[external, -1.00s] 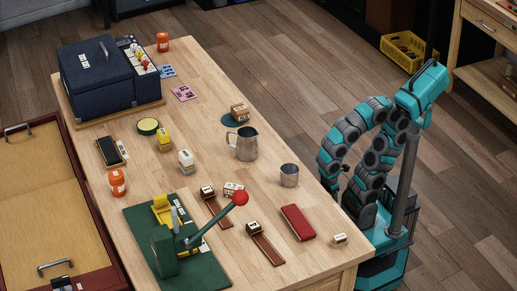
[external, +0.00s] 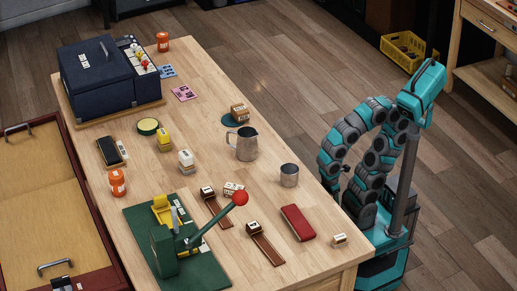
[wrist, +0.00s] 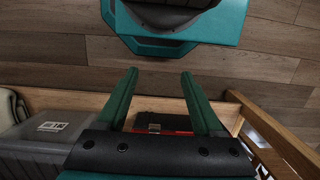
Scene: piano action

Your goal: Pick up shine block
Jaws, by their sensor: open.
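Several small lettered blocks stand on the wooden table in the external view, and their words are too small to read, so I cannot tell which is the shine block. They include a white block (external: 186,161), a yellow and white block (external: 164,140), a wooden block (external: 240,112) on a green coaster, a pale block (external: 233,189) near the red ball, and a small cream block (external: 339,240) at the near right edge. My gripper (wrist: 160,76) is open and empty in the wrist view, away from the blocks. In the external view my arm is folded beside the table's right edge.
The table (external: 205,95) also holds a metal pitcher (external: 246,147), a steel cup (external: 289,176), a red case (external: 298,222), a green lever press (external: 165,250) and a dark blue box (external: 95,85). A yellow crate (external: 402,50) is on the floor.

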